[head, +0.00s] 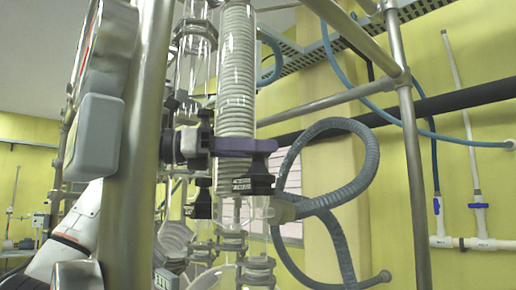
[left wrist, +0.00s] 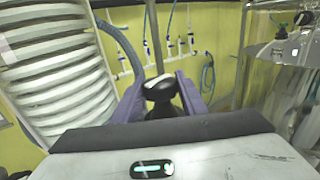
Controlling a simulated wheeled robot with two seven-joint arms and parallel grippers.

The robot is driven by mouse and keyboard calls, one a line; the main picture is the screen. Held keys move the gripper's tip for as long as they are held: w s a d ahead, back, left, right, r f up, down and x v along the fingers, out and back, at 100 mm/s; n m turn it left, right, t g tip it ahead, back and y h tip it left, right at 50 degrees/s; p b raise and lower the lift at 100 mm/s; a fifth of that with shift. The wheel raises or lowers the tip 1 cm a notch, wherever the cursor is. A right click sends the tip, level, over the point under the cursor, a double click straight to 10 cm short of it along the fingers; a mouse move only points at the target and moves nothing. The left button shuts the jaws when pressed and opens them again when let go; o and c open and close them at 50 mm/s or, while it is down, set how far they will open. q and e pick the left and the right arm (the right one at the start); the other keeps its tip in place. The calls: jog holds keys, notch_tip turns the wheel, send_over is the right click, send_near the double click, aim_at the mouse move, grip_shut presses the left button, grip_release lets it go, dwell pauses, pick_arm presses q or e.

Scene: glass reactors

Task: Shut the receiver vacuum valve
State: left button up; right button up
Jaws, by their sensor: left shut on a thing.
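My left gripper (head: 245,146) reaches in from the left behind a metal post, its purple fingers level in front of the coiled glass column. In the left wrist view, the purple fingers (left wrist: 160,82) are shut on a black valve knob (left wrist: 159,96) with a white mark on top, one finger on each side. In the head view, dark parts show at and below the fingertips, and the knob is hard to tell apart from them. The valve's body below the knob is hidden by the gripper in the left wrist view. My right gripper is in neither view.
A thick metal post (head: 138,150) stands close in front at left. The coiled glass column (head: 236,70) is right by the gripper. A ribbed grey hose (head: 345,195) loops to its right. Metal frame bars (head: 395,45) cross at upper right. Wall pipes (head: 475,242) are farther back.

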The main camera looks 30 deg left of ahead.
pick_arm(q)
jog(key=shift+f, duration=0.15)
jog(key=o, duration=0.9)
jog(key=shift+c, duration=0.2)
jog(key=shift+f+n+t+y+b, duration=0.15)
jog(key=shift+n+t+y+b, duration=0.55)
jog(key=shift+t+b, duration=0.35)
jog(key=shift+r+n+t+y+b, duration=0.2)
jog(key=shift+n+t+y+b, duration=0.15)
jog(key=shift+n+y+b, duration=0.2)
